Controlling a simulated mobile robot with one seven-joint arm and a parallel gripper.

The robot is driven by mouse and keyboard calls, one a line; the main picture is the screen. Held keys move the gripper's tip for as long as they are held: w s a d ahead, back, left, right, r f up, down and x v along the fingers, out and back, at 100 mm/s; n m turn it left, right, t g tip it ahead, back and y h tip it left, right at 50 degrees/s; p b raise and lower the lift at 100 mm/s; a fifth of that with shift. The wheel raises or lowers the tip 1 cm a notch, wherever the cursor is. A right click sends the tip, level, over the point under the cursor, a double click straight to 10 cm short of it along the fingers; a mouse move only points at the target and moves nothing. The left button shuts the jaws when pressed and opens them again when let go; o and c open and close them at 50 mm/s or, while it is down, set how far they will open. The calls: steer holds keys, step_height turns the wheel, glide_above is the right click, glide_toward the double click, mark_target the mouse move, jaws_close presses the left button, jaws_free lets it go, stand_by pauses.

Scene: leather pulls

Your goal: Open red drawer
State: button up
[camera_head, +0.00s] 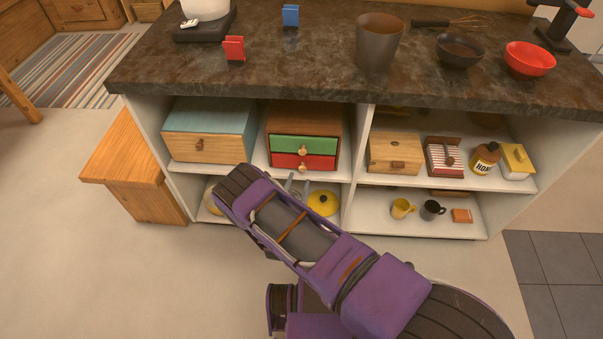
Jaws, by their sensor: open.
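The red drawer (287,160) is the lower drawer of a small wooden cabinet (304,117) on the upper shelf of the counter. It looks closed, with a small tan pull (304,167) at its middle. The green drawer (285,143) sits right above it, also closed, with its own pull. My gripper (297,184) shows only as two grey finger tips just below the red drawer, partly hidden behind my purple arm. The fingers are apart and nothing shows between them. I cannot tell their exact distance from the red drawer's pull.
A blue-topped wooden box (210,134) stands left of the cabinet. A white divider (356,150) is on its right, then a wooden box (394,153). A yellow lid (322,203) is on the shelf below. The dark countertop (300,80) overhangs the shelves.

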mark_target(302, 170)
steer(key=shift+w+d, duration=0.25)
steer(key=shift+w, duration=0.95)
steer(key=shift+w+d, duration=0.2)
steer(key=shift+w, duration=0.95)
jaws_close()
steer(key=shift+a, duration=0.15)
